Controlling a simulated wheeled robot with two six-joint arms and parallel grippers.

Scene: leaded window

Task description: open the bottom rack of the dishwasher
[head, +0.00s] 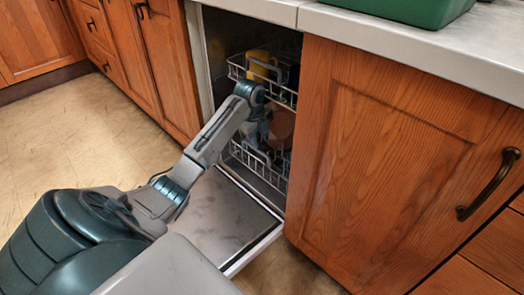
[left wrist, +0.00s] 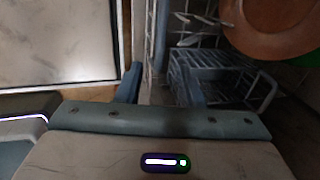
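The dishwasher stands open, its door (head: 218,212) folded down flat. The bottom rack (head: 262,168), of light wire, sits inside the tub just behind the door. My left arm reaches in over the door, and its gripper (head: 262,130) is at the bottom rack's front, partly hidden by the arm. In the left wrist view the two fingers of my left gripper (left wrist: 160,90) stand apart. The rack's front wire edge (left wrist: 155,45) runs up between and beyond them; I cannot tell whether they touch it. My right gripper is in neither view.
The top rack (head: 278,92) holds a yellow item (head: 262,62). A reddish-brown round dish (left wrist: 270,28) lies in the bottom rack near a wire basket (left wrist: 222,78). A wooden cabinet (head: 390,165) flanks the dishwasher on the right. A green container (head: 405,10) stands on the counter. Floor at left is clear.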

